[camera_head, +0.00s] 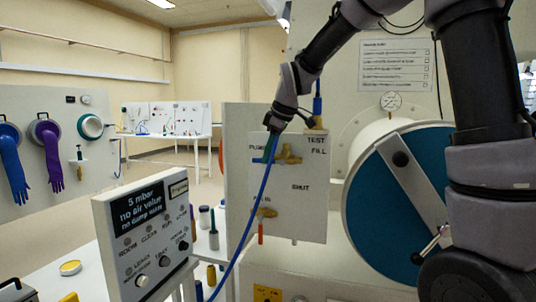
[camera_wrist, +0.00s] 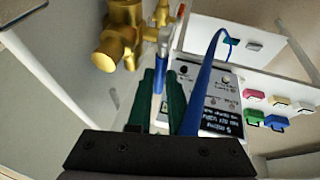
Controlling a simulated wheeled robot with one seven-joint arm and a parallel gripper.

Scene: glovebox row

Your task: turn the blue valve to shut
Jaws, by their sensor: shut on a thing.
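A brass valve (camera_head: 288,155) is mounted on a white panel (camera_head: 308,215) marked PURGE, TEST, FILL and SHUT. My gripper (camera_head: 268,152) is at the left of this valve, near the partly covered PURGE label. In the wrist view its green fingers (camera_wrist: 165,95) are closed around a blue handle (camera_wrist: 159,78) with a silvery end, beside a brass body (camera_wrist: 125,38). The SHUT label (camera_head: 300,187) is below the valve.
A blue hose (camera_head: 252,215) hangs down close to my gripper. A blue-topped brass fitting (camera_head: 317,105) is above TEST, and an orange-handled valve (camera_head: 261,228) is lower down.

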